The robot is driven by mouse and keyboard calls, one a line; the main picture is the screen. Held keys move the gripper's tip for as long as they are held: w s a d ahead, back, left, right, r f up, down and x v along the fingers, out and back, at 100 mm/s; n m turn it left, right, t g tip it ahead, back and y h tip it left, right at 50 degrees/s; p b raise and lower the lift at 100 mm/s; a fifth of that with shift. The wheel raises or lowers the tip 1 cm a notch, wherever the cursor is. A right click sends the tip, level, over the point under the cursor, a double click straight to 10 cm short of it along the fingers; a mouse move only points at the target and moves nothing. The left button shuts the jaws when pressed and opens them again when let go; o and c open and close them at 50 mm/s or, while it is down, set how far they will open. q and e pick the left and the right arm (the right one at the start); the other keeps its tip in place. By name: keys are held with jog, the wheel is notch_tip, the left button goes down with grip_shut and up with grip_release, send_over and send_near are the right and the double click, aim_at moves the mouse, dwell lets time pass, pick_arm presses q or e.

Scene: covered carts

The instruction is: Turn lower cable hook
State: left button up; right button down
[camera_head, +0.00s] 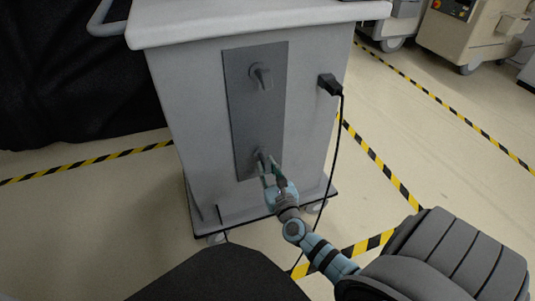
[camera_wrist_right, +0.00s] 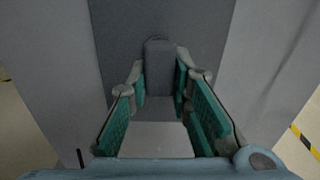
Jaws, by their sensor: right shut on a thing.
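The lower cable hook (camera_head: 261,156) is a grey piece near the bottom of the dark grey panel (camera_head: 250,112) on the cart's face. It also shows in the right wrist view (camera_wrist_right: 159,66), between the fingertips. My right gripper (camera_head: 268,168) reaches up to it from below right and is shut on it, with one teal-padded finger on each side (camera_wrist_right: 160,84). The fingertips partly cover the hook in the head view. The upper cable hook (camera_head: 261,76) sits near the top of the same panel. My left gripper is not in view.
The grey cart (camera_head: 190,100) stands on castors. A black plug (camera_head: 329,84) on its right side has a cable (camera_head: 335,150) hanging close to the right of my gripper. Yellow-black tape (camera_head: 385,175) marks the floor. Other carts (camera_head: 470,35) stand at the back right.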

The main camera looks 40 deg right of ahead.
jog(key=shift+m, duration=0.3)
jog(key=c, duration=1.4)
grip_release()
jog(key=shift+c, duration=0.2)
jog(key=v, duration=1.2)
